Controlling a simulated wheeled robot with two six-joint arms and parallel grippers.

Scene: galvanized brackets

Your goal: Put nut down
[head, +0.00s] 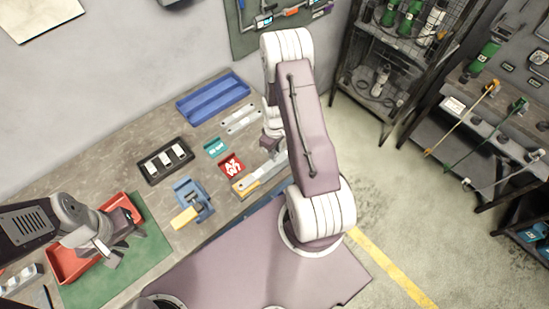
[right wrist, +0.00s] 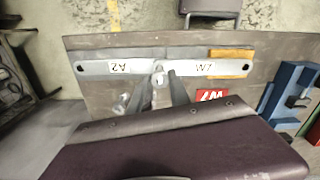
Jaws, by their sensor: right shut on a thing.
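In the right wrist view two flat galvanized strips lie in line, one marked A2 (right wrist: 112,68) and one marked W7 (right wrist: 212,68). Their ends meet at my right gripper (right wrist: 160,76). Its fingers are close together and shut on a small grey nut (right wrist: 158,68) at that joint, largely hidden between the tips. In the head view the right gripper (head: 272,143) is mostly hidden by my arm, above the strips (head: 262,175). My left gripper (head: 112,257) is over the red bin (head: 68,262), its fingers apart, with nothing seen between them.
A yellow block (right wrist: 232,56) lies at the W7 strip. A red W7 label (head: 232,165), teal label (head: 215,147), blue vise (head: 191,196), black tray (head: 166,161) and blue tray (head: 213,97) occupy the bench. A green mat (head: 140,265) lies under the red bin.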

